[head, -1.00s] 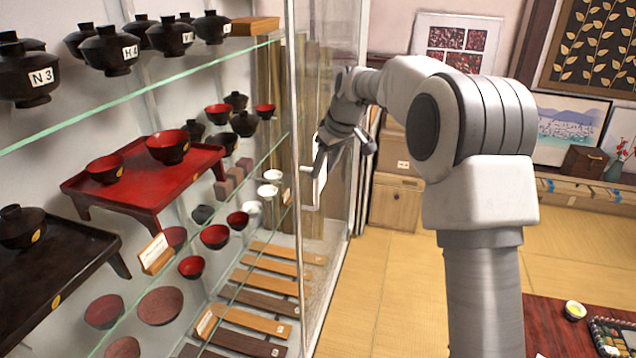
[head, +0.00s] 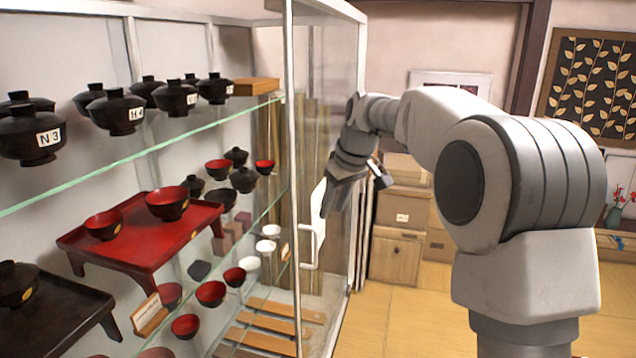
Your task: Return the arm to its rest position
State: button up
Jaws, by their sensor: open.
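My gripper (head: 354,192) is at the end of my grey and white arm, near the middle of the head view. Its dark fingers are apart, with nothing visible between them. It points downward in front of the glass door of the display cabinet. The white door handle (head: 314,250) is just below and to the left of the fingers. A gap shows between the fingertips and the handle, but the depth between them is hard to tell.
The glass cabinet (head: 293,140) on the left holds black lidded bowls (head: 118,113), a red tray table (head: 135,240) with red bowls, and wooden slats. Wooden boxes (head: 397,258) stand behind my arm. Open tatami floor (head: 385,315) lies at the bottom.

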jog(key=s+d+r+m+t+h, duration=0.1)
jog(key=s+d+r+m, duration=0.15)
jog(key=s, duration=0.75)
jog(key=s+d+r+m+h, duration=0.1)
jog(key=s+d+r, duration=0.15)
jog(key=s, duration=0.75)
jog(key=s+d+f+m, duration=0.1)
jog(key=s+f+m, duration=0.1)
jog(key=s, duration=0.6)
jog(key=s+d+f+m+t, duration=0.1)
jog(key=s+d+f, duration=0.1)
jog(key=s+f, duration=0.3)
jog(key=s, duration=0.3)
jog(key=shift+d+f+m, duration=0.25)
jog(key=shift+f+m, duration=0.05)
jog(key=shift+m, duration=0.05)
